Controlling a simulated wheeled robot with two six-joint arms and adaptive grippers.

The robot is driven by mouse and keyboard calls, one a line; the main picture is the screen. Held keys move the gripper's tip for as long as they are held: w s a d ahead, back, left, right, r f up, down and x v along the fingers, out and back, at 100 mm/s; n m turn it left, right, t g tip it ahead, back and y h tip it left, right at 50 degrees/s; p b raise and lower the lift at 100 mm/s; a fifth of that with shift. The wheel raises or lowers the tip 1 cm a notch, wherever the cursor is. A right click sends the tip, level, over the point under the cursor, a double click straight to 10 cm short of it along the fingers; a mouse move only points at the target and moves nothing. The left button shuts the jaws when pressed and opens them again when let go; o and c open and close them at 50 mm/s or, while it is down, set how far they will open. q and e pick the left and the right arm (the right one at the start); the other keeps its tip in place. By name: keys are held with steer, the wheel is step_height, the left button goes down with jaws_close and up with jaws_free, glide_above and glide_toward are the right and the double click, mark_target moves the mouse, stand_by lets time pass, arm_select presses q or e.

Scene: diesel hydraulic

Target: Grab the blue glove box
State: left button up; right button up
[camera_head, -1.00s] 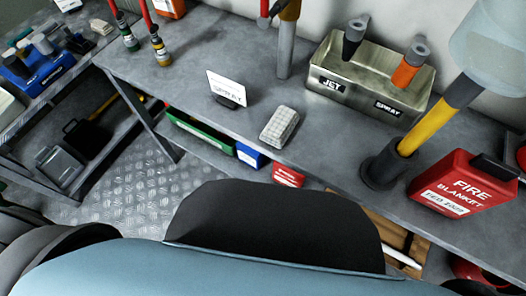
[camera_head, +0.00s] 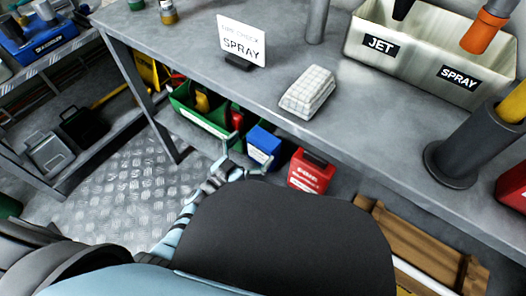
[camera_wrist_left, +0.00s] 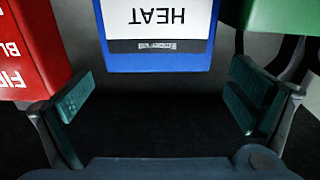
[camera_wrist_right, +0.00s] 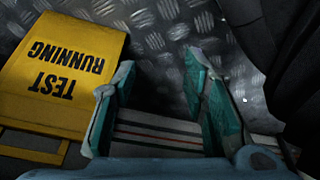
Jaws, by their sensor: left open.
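The blue glove box (camera_head: 263,146) stands on the lower shelf, between a green bin and a red box. In the left wrist view, the blue box (camera_wrist_left: 158,62) shows a white label with upside-down "HEAT". My left gripper (camera_head: 247,152) is close in front of it in the head view. In the left wrist view my left gripper (camera_wrist_left: 160,98) is open and empty, its fingers apart below the box's label. My right gripper (camera_wrist_right: 160,85) shows only in its wrist view, its fingers apart with a striped surface visible between them; I cannot tell its depth.
The green bin (camera_head: 188,117) and red box (camera_head: 312,172) flank the blue box closely. The workbench (camera_head: 190,50) overhangs the lower shelf. A yellow "TEST RUNNING" sign (camera_wrist_right: 62,70) is near the right gripper. Patterned metal floor (camera_head: 140,200) is open.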

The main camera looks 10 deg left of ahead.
mark_target(258, 144)
arm_select(q)
steer(key=b+x, duration=0.1)
steer(key=x, duration=0.1)
steer(key=shift+w+d+f, duration=0.2)
steer(key=shift+w+d, duration=0.05)
steer(key=shift+w, duration=0.05)
steer(key=shift+w+d, duration=0.15)
steer(key=shift+w, duration=0.2)
steer(key=shift+r, duration=0.1)
steer(key=c, duration=1.7)
arm_select(e)
steer(key=shift+w+a+r, duration=0.1)
steer(key=shift+w+r, duration=0.3)
steer(key=shift+r, duration=0.2)
steer(key=shift+w+a+r, duration=0.1)
steer(key=shift+w+r, duration=0.3)
steer(key=shift+r, duration=0.2)
arm_select(q)
steer(key=shift+o, duration=0.2)
